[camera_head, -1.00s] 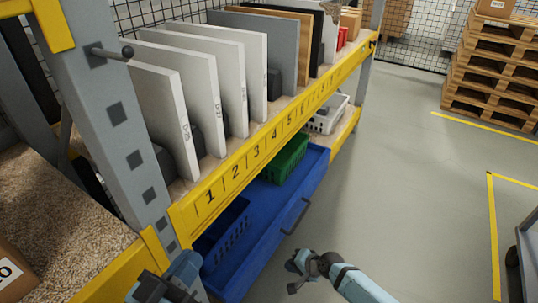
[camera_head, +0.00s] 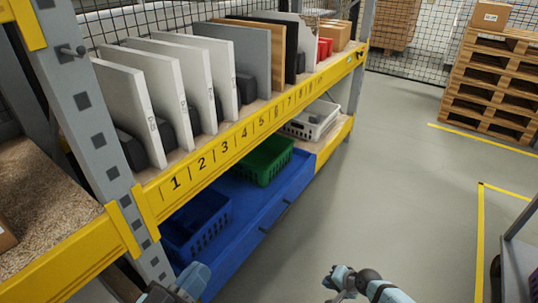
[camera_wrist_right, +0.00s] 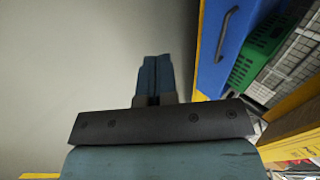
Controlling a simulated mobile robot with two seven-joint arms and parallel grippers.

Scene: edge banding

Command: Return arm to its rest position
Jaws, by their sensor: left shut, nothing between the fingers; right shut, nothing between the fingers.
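My right gripper (camera_head: 340,283) is low in the head view, over the open grey floor, apart from the shelf. In the right wrist view its two blue-grey fingers (camera_wrist_right: 155,78) are together with nothing between them. My left gripper (camera_head: 165,293) is at the bottom edge of the head view, in front of the rack's lower left part, and is partly cut off. It is shut, with no object visible in it.
A yellow numbered shelf (camera_head: 235,139) holds upright white, grey, wood-coloured and black panels. Below are a blue drawer (camera_head: 255,225), a blue basket (camera_head: 198,228), a green basket (camera_head: 265,160) and a white basket (camera_head: 312,120). Pallets (camera_head: 492,75) stand at right. The middle floor is clear.

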